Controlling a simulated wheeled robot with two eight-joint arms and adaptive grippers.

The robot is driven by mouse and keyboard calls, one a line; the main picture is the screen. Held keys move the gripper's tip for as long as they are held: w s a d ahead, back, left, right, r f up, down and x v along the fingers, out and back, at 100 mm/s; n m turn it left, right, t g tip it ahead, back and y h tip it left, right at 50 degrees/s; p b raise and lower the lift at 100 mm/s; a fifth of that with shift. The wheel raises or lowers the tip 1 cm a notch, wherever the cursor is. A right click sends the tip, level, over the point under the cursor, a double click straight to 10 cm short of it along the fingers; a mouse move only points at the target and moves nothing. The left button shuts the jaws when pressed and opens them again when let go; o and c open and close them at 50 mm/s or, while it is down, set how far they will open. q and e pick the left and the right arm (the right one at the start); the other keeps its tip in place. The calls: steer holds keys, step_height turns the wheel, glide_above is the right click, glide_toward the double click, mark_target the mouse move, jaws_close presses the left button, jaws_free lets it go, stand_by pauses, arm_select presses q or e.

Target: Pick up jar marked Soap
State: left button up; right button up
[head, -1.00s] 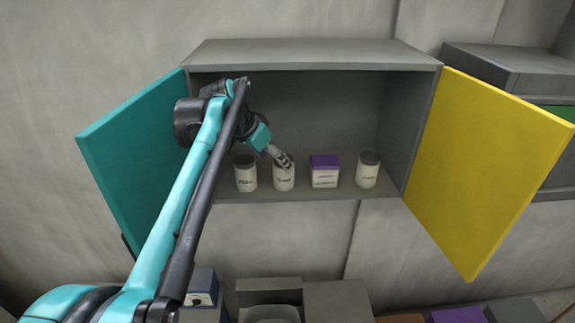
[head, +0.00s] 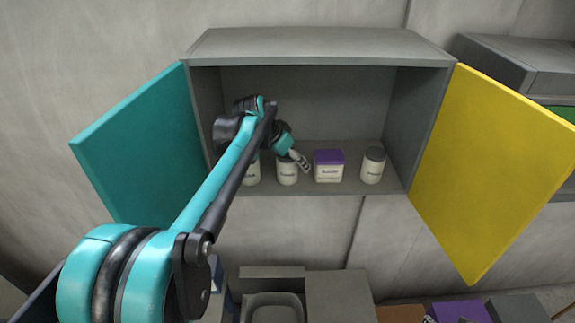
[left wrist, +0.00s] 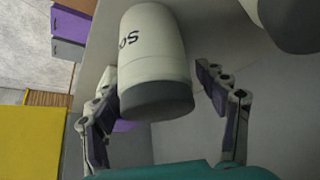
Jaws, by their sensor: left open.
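A cream jar with a grey lid stands on the cabinet shelf in the left wrist view (left wrist: 155,55); the letters "SO" show on its side. It appears to be the second jar from the left in the head view (head: 287,174), where its label is too small to read. My left gripper (head: 303,161) is at this jar's lid. In the left wrist view, the fingers of my left gripper (left wrist: 155,80) are open, one on each side of the jar's lid end, with gaps visible. My right gripper is not in view.
Another jar (head: 252,174) stands close on the left, partly behind my arm. A purple-lidded box (head: 328,167) and a further jar (head: 373,166) stand to the right. The cabinet's teal door (head: 135,150) and yellow door (head: 490,170) are open.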

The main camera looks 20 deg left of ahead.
arm_select(q)
steer(key=shift+s+r, duration=0.1)
steer(key=shift+s, duration=0.15)
steer(key=c, duration=1.5)
